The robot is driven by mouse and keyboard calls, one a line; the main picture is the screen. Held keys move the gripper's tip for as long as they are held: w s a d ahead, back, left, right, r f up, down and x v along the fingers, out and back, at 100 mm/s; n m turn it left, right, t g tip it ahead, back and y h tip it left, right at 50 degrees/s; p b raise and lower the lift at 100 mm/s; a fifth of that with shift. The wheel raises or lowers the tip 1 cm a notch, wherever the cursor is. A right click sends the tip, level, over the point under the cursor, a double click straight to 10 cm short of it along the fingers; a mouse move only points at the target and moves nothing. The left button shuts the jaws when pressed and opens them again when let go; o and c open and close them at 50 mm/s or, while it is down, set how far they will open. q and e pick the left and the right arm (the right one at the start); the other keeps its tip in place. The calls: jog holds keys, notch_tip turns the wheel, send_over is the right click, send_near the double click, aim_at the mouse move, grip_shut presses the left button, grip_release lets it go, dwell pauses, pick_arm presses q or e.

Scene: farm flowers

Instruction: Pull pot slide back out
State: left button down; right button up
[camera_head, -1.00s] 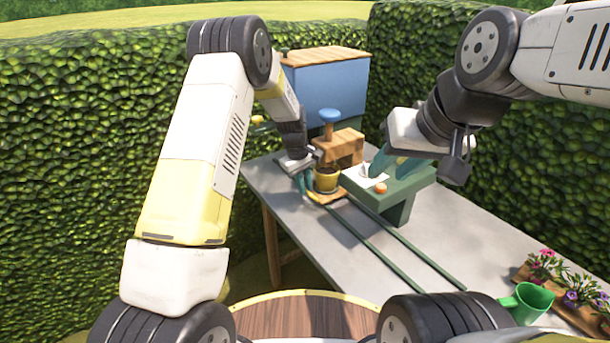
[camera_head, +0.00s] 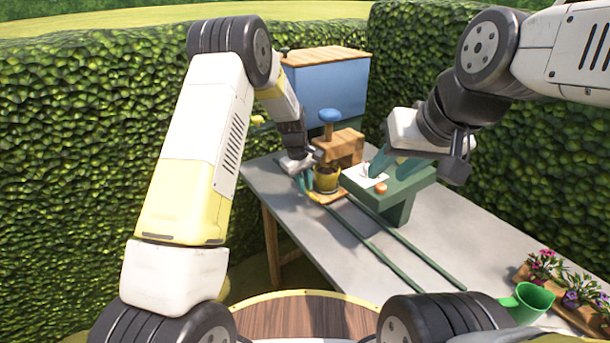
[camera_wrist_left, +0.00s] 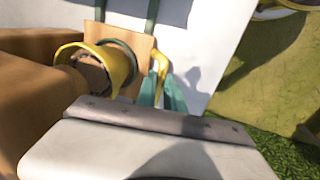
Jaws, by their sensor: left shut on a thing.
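The pot slide is a small wooden board (camera_head: 332,196) on two green rails (camera_head: 368,232), carrying a yellow pot (camera_head: 327,183). In the left wrist view, the pot (camera_wrist_left: 122,66) has brown stuff inside and a green ring around it. My left gripper (camera_head: 308,186) is at the left side of the slide. Its teal fingers (camera_wrist_left: 165,92) are shut on the slide's yellow handle (camera_wrist_left: 160,66); the exact contact is partly hidden. My right gripper (camera_head: 391,167) hangs over the green stand (camera_head: 408,190), its teal fingers apart.
A blue box (camera_head: 325,85) is farther back. The grey table (camera_head: 330,240) is clear left of the rails.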

pick_arm(q)
jog(key=s+d, duration=0.3)
jog(key=s, duration=0.2)
jog(key=s+d, duration=0.2)
jog(key=s, duration=0.1)
jog(key=shift+s+d, duration=0.1)
jog(key=shift+d, duration=0.2)
jog(key=c, duration=1.5)
grip_release()
jog(key=shift+o, duration=0.2)
notch_tip(320, 180, up, 8)
jog(key=a, duration=0.1)
jog(key=shift+s+a+f, duration=0.15)
jog(key=shift+s, duration=0.25)
